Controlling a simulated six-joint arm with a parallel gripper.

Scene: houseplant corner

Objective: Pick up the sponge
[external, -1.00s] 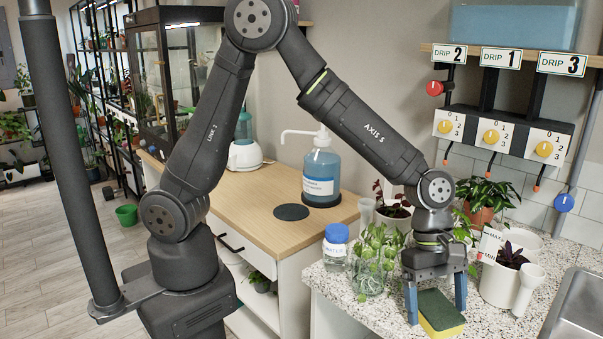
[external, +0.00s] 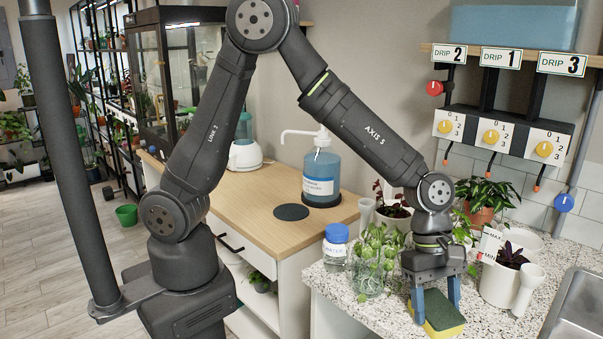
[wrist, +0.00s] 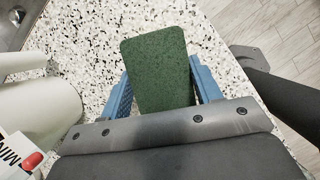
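The sponge (external: 442,319), green on top with a yellow layer below, lies on the speckled counter at the lower right of the external view. In the wrist view the sponge's green face (wrist: 157,62) fills the space between my two blue fingers. My gripper (external: 435,304) points down over the sponge, with one finger on each side of it. In the wrist view the fingers of my gripper (wrist: 160,80) run close along both long edges of the sponge. Whether both fingers press on it is unclear.
A jar of green cuttings (external: 370,265) and a blue-lidded bottle (external: 336,248) stand just left of my gripper. A white pot (external: 499,286) with a dark plant stands to the right, and the sink (external: 575,310) is beyond it. The counter's front edge is near.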

